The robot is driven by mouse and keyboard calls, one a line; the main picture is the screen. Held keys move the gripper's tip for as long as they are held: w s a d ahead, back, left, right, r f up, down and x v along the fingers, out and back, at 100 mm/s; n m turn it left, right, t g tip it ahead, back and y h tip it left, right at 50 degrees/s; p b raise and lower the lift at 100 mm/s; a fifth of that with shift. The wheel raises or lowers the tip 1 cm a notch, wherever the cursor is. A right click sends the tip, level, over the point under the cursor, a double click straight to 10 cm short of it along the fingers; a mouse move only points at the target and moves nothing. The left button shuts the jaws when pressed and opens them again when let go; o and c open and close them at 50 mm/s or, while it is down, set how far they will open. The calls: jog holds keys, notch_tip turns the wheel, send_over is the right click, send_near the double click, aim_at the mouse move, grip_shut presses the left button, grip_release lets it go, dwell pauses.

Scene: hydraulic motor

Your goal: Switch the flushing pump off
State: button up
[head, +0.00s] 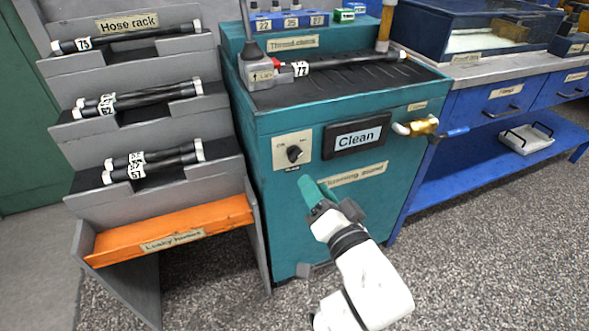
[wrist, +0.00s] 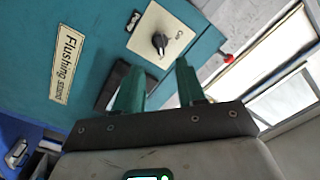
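The flushing station (head: 262,205) is a teal cabinet. On its front, a cream plate carries a black rotary knob (head: 294,153), with small lettering above it. The knob also shows in the wrist view (wrist: 160,42), just beyond my fingertips and in line with the gap between them. I cannot tell for sure which position its pointer marks. My gripper (head: 308,184) is below the knob in the head view, apart from the cabinet front as far as I can tell. In the wrist view my gripper (wrist: 158,72) has its two teal fingers spread, with nothing between them.
A black-framed "Clean" sign (head: 357,136) is right of the knob. A brass valve with a blue handle (head: 424,126) sticks out farther right. A grey hose rack (head: 150,125) with an orange leaky-hoses shelf (head: 170,231) stands at left. A hose lies on the cabinet top.

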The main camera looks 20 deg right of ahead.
aim_at(297, 159)
jog(key=w+b, duration=0.1)
jog(key=w, duration=0.8)
jog(key=shift+w+b, duration=0.35)
jog(key=shift+b, duration=0.05)
grip_shut()
